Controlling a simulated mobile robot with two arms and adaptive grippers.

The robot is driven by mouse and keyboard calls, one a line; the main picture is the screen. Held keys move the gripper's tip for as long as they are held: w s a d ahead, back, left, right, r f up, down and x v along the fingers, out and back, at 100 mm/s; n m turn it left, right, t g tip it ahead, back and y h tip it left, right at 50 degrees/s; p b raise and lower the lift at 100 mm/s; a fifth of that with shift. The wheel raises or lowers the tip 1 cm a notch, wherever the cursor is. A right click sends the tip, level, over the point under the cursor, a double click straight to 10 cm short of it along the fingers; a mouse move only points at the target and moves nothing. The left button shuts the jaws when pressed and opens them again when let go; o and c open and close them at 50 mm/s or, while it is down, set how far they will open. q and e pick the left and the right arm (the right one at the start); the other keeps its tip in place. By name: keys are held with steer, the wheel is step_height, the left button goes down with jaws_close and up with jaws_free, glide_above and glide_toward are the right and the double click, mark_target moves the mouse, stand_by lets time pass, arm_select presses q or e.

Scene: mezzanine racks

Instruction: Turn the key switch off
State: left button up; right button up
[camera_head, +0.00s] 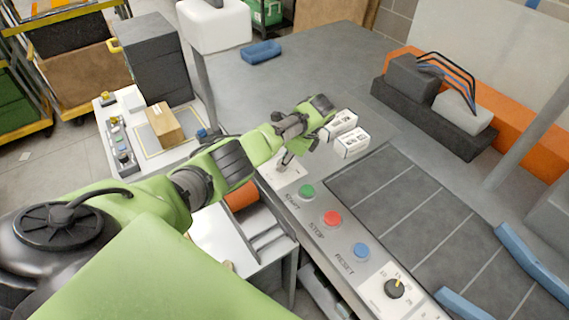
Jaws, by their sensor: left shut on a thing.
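A pale switch plate (293,174), which appears to carry the key switch, lies at the far end of the control panel, beyond the green button. My left gripper (285,161) reaches down to it from above, its fingers shut on the key of the switch. The fingers hide most of the key and switch, so the angle of the key cannot be told. My right gripper is not in view.
Nearby on the panel are green START (307,192), red STOP (332,218) and blue RESET (361,251) buttons and a black rotary knob (394,289). White boxes (352,142) stand just beyond the gripper. A ribbed dark surface (440,215) lies right.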

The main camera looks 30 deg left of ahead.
arm_select(q)
steer(key=shift+w+n+g+b, duration=0.1)
steer(key=shift+n+g+b, duration=0.3)
steer(key=shift+n+b, duration=0.55)
steer(key=shift+n, duration=0.35)
steer(key=o, duration=1.1)
steer(key=shift+r, duration=0.1)
steer(key=v, duration=1.1)
steer(key=shift+r, duration=0.4)
